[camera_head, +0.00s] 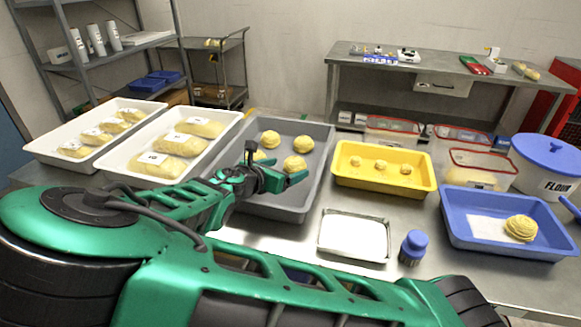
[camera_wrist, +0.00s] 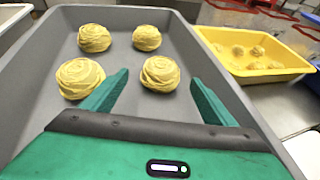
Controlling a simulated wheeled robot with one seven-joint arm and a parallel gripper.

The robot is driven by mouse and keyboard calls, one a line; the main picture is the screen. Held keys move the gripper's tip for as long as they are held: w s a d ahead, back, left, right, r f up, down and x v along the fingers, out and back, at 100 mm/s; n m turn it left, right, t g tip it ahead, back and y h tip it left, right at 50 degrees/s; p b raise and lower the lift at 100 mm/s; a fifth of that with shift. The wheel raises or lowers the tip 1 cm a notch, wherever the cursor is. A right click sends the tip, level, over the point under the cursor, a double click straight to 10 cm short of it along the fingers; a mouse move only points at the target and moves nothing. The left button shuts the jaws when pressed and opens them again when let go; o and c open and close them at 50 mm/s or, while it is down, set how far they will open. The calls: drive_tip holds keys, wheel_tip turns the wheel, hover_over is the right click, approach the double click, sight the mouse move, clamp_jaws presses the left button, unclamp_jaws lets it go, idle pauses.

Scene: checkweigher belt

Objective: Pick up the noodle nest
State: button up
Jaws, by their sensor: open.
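Several round, pale-yellow noodle nests sit in a deep grey tray (camera_head: 322,170). In the wrist view, a near-right nest (camera_wrist: 160,73) lies ahead in the gap between the open fingers of my gripper (camera_wrist: 160,80). A near-left nest (camera_wrist: 80,78) is just outside the left finger. Two more nests are farther back. The fingers hold nothing. Another nest (camera_head: 520,228) sits in a blue tray (camera_head: 465,238) at right.
A yellow tray (camera_head: 345,178) with small nests stands right of the grey tray. White trays (camera_head: 112,172) with labelled bags are at left. A shallow metal pan (camera_head: 355,236) and a blue-capped container (camera_head: 413,247) stand in front. A flour tub (camera_head: 545,165) is far right.

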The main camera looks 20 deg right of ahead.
sight(289, 167)
drive_tip(key=shift+x, duration=2.8)
drive_tip(key=c, duration=1.2)
